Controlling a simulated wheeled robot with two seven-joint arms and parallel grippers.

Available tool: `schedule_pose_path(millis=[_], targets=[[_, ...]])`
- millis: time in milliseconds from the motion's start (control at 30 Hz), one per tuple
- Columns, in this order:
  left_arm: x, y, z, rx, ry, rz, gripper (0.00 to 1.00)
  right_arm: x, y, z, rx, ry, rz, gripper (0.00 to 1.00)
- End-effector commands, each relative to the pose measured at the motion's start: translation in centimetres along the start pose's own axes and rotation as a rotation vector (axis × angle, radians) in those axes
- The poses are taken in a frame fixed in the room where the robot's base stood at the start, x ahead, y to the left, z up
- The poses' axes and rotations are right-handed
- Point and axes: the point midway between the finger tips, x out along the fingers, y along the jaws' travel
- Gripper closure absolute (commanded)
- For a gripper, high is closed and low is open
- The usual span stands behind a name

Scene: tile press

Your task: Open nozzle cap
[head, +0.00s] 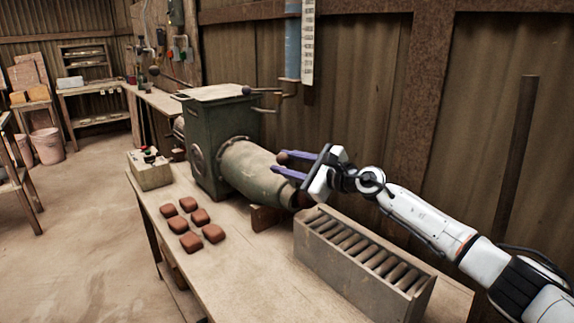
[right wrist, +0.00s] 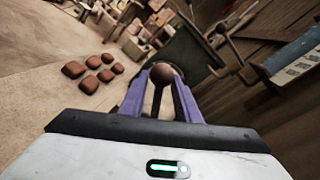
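The green press (head: 218,140) stands on the bench with its cylindrical nozzle barrel (head: 252,170) pointing right and toward me. The brown nozzle cap (head: 301,200) shows only partly at the barrel's end, behind my gripper. My right gripper (head: 280,162) has purple fingers and reaches in from the right, above the barrel's end. Its fingers are spread apart. In the right wrist view a round brown knob (right wrist: 165,73) on a dark rod lies between the fingertips (right wrist: 162,82), with gaps beside the rod. My left gripper is out of view.
A grey rack (head: 345,272) with several slots stands at the bench's front right, under my right arm. Several red-brown tiles (head: 190,243) lie on the bench (head: 250,285) at left. A small box (head: 150,172) sits behind them. The corrugated wall is close behind.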

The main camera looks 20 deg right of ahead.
Motion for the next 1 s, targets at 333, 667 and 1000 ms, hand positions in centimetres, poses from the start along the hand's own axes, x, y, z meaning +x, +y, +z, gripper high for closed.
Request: schedule_pose_path(millis=[333, 667, 1000], targets=[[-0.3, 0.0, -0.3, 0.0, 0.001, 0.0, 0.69, -1.9, 0.0, -0.4, -0.002, 0.008, 0.002, 0.7], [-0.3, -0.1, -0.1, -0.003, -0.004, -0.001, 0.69, -8.0, 0.2, -0.2, -0.002, 0.006, 0.004, 0.7], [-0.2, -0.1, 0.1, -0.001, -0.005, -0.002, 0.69, -10.3, 0.1, 0.0, 0.0, 0.001, 0.001, 0.7]])
